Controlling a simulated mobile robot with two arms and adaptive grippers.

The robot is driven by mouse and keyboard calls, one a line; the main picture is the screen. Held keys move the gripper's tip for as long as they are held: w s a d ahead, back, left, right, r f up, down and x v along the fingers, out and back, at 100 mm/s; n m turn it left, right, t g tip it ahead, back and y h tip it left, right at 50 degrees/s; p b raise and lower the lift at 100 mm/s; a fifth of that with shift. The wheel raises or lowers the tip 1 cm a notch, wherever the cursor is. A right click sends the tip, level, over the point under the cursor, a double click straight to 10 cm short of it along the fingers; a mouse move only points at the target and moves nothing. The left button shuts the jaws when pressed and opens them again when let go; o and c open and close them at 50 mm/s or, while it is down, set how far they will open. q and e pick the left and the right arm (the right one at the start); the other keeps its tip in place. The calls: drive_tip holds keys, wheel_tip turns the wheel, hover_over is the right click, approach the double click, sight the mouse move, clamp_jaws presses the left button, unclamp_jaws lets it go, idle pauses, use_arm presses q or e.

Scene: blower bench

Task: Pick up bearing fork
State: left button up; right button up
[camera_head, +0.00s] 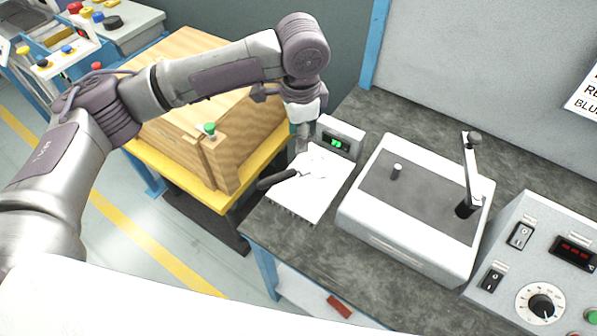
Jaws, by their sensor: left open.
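A small tool with a black handle and a thin metal end, which looks like the bearing fork (277,180), lies on a white flat plate (312,205) at the left end of the dark bench. Its handle points to the lower left. My left gripper (302,146) is open and points down near the back edge of the plate, above and to the right of the handle. Its fingers are small in the picture, and I see nothing held between them. The gap between fingers and plate is hard to judge. My right gripper is not in view.
A grey-white device with an upright lever (400,235) stands to the right, and a control panel with a dial (540,300) farther right. A wooden crate (190,130) on a yellow table is left.

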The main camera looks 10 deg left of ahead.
use_arm(q)
hover_over(299, 172)
drive_tip(key=f, duration=0.8)
drive_tip(key=shift+w+a+p, duration=0.2)
drive_tip(key=shift+p, duration=0.1)
drive_tip(key=shift+d+f+p, duration=0.2)
drive_tip(key=shift+f+p, duration=0.35)
drive_tip(key=shift+f, duration=2.15)
drive_tip(key=shift+s, duration=0.15)
clamp_jaws()
